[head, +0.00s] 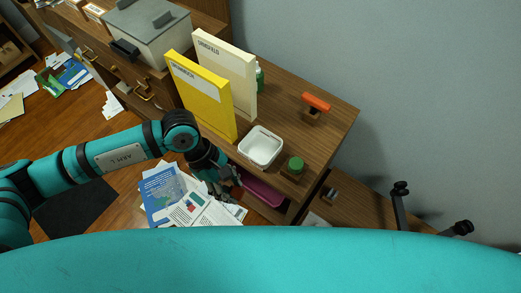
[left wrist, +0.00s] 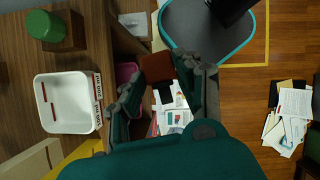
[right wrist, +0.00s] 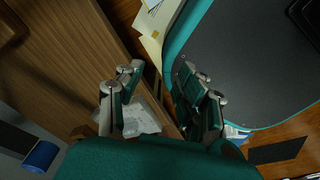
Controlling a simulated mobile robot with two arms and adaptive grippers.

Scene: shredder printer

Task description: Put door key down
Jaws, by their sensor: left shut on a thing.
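My left gripper (head: 228,190) is over the front edge of the wooden cabinet, with papers below it. In the left wrist view, my left gripper (left wrist: 165,85) is shut on a reddish-brown block-like piece (left wrist: 157,67) with a dark part beside it, which I take to be the door key. Its full shape is partly hidden by the fingers. A white open tray (head: 261,150) is on the cabinet top near its front edge, also in the left wrist view (left wrist: 67,115). My right gripper (right wrist: 163,88) is open and empty.
A green-topped item (head: 295,165) sits beside the tray. A yellow binder (head: 205,98) and a cream binder (head: 228,72) stand behind it. A red-handled stamp (head: 316,102) is farther right. A magenta container (head: 263,192) is under the top. Papers (head: 165,193) lie below.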

